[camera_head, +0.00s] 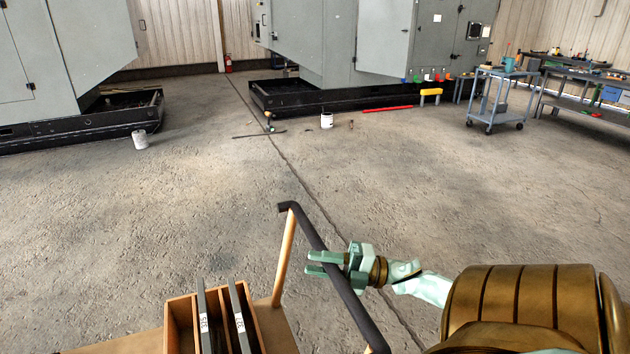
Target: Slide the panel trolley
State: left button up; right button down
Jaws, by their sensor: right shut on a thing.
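The panel trolley shows at the bottom, with a wooden deck (125,343) and a dark handle bar (312,238) on light wooden posts. A wooden rack (180,318) on the deck holds two dark upright panels (237,315) with white number labels. My right gripper (318,263) comes in from the right and is shut on the dark handle bar, its pale green fingers reaching across it. The trolley's lower part and wheels are out of view. My left gripper is not in view.
Open concrete floor (150,230) lies ahead. Grey machine cabinets (345,40) on black bases stand at the back. White buckets (327,120) and (140,139), a red bar (387,109) and thin rods lie near them. A grey cart (497,98) and workbenches (590,95) stand at the right.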

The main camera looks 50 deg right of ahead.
jog(key=shift+f, duration=0.1)
jog(key=c, duration=1.2)
grip_release()
jog(key=shift+o, duration=0.2)
jog(key=shift+s, duration=0.1)
jog(key=b+v, duration=0.2)
jog(key=v, duration=1.4)
jog(key=shift+s, duration=0.1)
